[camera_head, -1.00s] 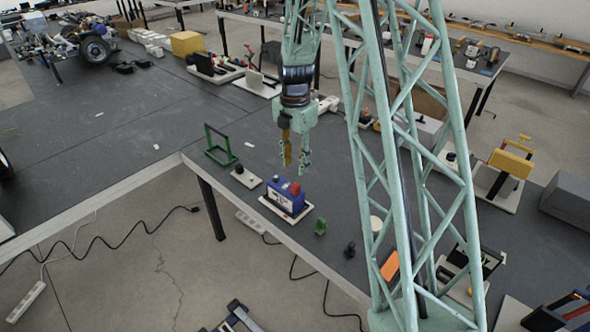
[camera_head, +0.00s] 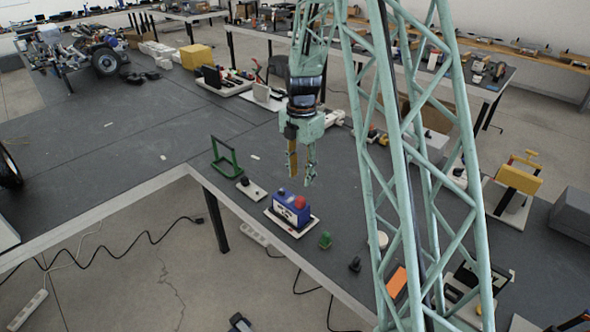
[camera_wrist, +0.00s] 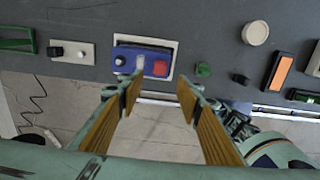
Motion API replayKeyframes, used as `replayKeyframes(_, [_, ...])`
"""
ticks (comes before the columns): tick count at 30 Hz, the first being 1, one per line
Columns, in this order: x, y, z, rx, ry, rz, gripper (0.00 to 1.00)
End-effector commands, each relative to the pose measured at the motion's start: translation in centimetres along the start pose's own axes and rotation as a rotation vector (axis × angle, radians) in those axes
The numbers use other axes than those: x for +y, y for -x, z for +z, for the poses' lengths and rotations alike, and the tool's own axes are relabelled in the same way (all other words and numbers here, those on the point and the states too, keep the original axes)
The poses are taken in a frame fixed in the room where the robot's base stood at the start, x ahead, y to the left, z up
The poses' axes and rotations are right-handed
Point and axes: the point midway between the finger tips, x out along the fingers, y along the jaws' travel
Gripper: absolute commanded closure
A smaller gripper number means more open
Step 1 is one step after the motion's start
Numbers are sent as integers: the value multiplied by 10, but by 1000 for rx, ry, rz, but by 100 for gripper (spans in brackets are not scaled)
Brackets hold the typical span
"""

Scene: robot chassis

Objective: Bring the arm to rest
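My gripper (camera_head: 302,165) hangs from my arm above the dark table (camera_head: 115,160), fingers pointing down. In the wrist view my gripper (camera_wrist: 157,95) shows its two fingers with wooden-looking inner pads well apart, with nothing between them. A blue box with a red button (camera_head: 291,208) stands on a white plate below the gripper, near the table's front edge. In the wrist view the blue box (camera_wrist: 128,59) lies beyond the fingertips, apart from them.
A green frame (camera_head: 225,157), a small black-knobbed plate (camera_head: 251,189), a green piece (camera_head: 325,240) and a black knob (camera_head: 355,264) stand along the front edge. An orange-faced block (camera_head: 397,282) and a yellow device (camera_head: 519,178) are to the right. The table's left part is mostly clear.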

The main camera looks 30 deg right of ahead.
Motion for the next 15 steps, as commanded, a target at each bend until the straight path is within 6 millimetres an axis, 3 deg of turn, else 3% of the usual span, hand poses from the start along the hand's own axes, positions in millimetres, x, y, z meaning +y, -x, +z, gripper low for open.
replayKeyframes(9, [0,0,0,0,0,0,67])
replayKeyframes(15, [-2,13,-7,-4,-36,7,67])
